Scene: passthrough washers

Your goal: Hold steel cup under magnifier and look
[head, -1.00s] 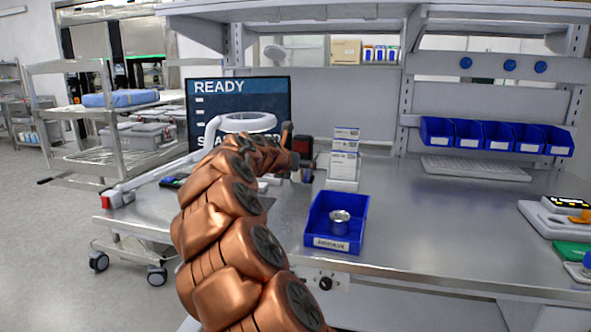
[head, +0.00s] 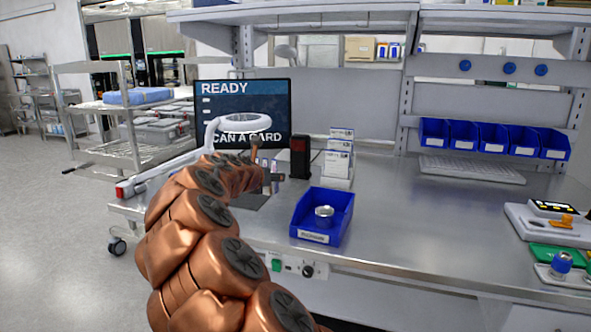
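The steel cup (head: 324,213) is a small round metal cup inside the open blue bin (head: 316,237) on the bench. The magnifier (head: 245,123) is a white ring on a white jointed arm, standing in front of the screen. My copper-coloured arm reaches in from the bottom, and my gripper (head: 270,178) is at its far end, left of and beyond the bin, below the magnifier ring. It is apart from the cup. The gripper is small and partly hidden by my arm, so its fingers do not show clearly.
A screen (head: 243,112) reads READY. A black device (head: 300,157) and a rack of white boxes (head: 339,158) stand behind the bin. A keyboard (head: 472,169) lies at the back right, and a scale-like device (head: 548,224) at the right edge. The bench right of the bin is clear.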

